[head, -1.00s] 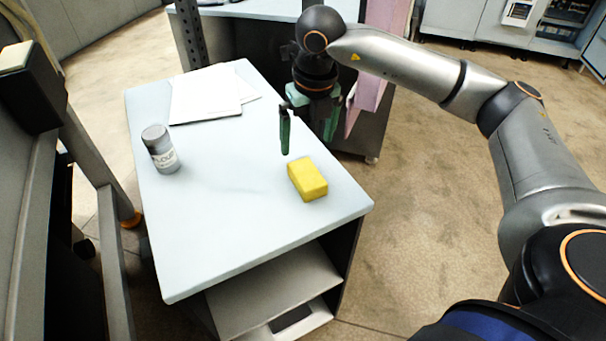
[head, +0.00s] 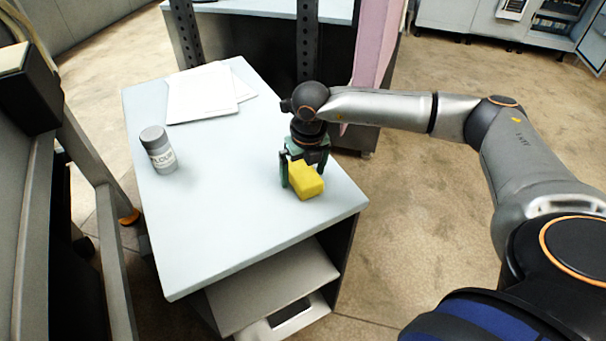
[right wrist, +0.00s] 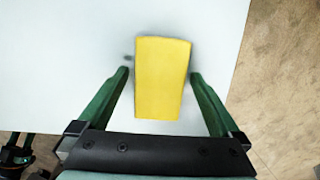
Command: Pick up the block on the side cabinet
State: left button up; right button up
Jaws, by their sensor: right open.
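The yellow block (head: 306,181) lies on the white top of the side cabinet (head: 225,225), near its right edge. My right gripper (head: 304,180) is down at the block, with its green fingers on either side of it. In the right wrist view the block (right wrist: 162,78) sits between the two open fingers (right wrist: 160,75), with a gap on each side. The far finger is partly hidden behind the block in the head view.
A grey flour canister (head: 158,150) stands at the left of the cabinet top. White papers (head: 202,95) lie at the back. A pink panel (head: 374,50) and a dark perforated post (head: 307,45) stand behind the cabinet. The front of the top is clear.

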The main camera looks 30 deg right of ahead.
grip_shut()
dwell(0.8)
